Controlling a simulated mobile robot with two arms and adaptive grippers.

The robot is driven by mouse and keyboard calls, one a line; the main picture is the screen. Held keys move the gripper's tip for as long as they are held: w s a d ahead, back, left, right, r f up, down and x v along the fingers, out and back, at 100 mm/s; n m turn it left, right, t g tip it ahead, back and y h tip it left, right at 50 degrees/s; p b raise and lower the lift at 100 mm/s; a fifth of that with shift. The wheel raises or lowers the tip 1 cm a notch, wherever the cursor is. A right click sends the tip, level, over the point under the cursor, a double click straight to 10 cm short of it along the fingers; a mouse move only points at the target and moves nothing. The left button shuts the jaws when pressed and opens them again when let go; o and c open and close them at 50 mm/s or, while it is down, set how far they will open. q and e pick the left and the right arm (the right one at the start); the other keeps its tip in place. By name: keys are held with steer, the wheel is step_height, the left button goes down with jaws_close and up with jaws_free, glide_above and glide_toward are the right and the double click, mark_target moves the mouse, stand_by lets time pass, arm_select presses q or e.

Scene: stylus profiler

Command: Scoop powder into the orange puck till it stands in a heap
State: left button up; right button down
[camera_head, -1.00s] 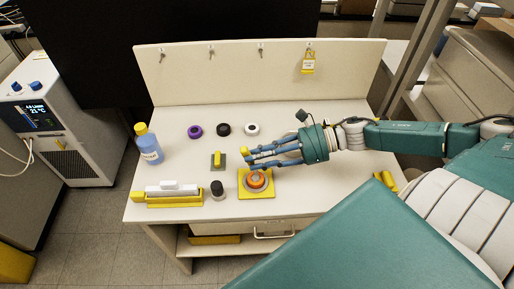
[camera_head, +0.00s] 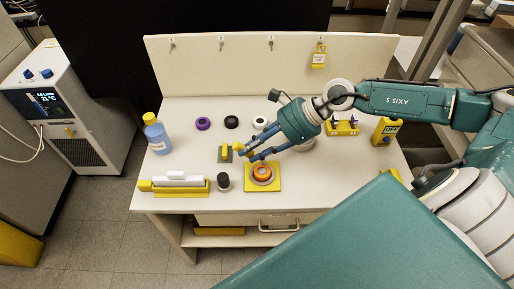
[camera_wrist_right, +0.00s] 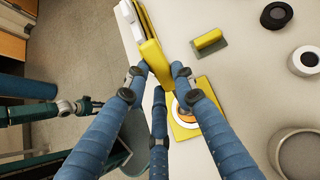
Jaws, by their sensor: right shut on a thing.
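The orange puck (camera_head: 262,172) sits on a yellow square base (camera_head: 249,187) near the table's front. In the right wrist view the puck (camera_wrist_right: 184,115) is partly hidden by my fingers. My right gripper (camera_head: 246,153) is just behind and above the puck. It is shut on a yellow-handled tool (camera_wrist_right: 152,65); its working end is not clear, nor is any powder on it. A round grey bowl (camera_wrist_right: 301,152) is at the right of the wrist view; its contents cannot be made out. My left gripper (camera_wrist_right: 88,104) shows small in the wrist view, its jaws unclear.
A yellow block on a grey-green plate (camera_wrist_right: 209,42), a dark-lidded jar (camera_head: 223,182) and a yellow tray (camera_head: 180,191) lie left of the puck. Purple (camera_head: 203,123), black (camera_head: 231,122) and white (camera_head: 260,122) rings stand behind. A blue bottle (camera_head: 157,136) is far left.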

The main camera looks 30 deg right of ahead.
mark_target(242, 147)
steer(key=shift+w+a+r+g+h, duration=0.2)
steer(key=shift+w+a+g+h, duration=0.15)
steer(key=shift+a+h, duration=0.3)
steer(key=shift+w+a+f+g+h, duration=0.1)
steer(key=shift+w+a+g+h, duration=0.3)
steer(key=shift+h, duration=0.25)
steer(key=shift+w+a+f+g+h, duration=0.15)
steer(key=shift+a+f+g+h, duration=0.1)
steer(key=shift+g+h, duration=0.45)
steer(key=shift+f+h, duration=0.1)
steer(key=shift+h, duration=0.4)
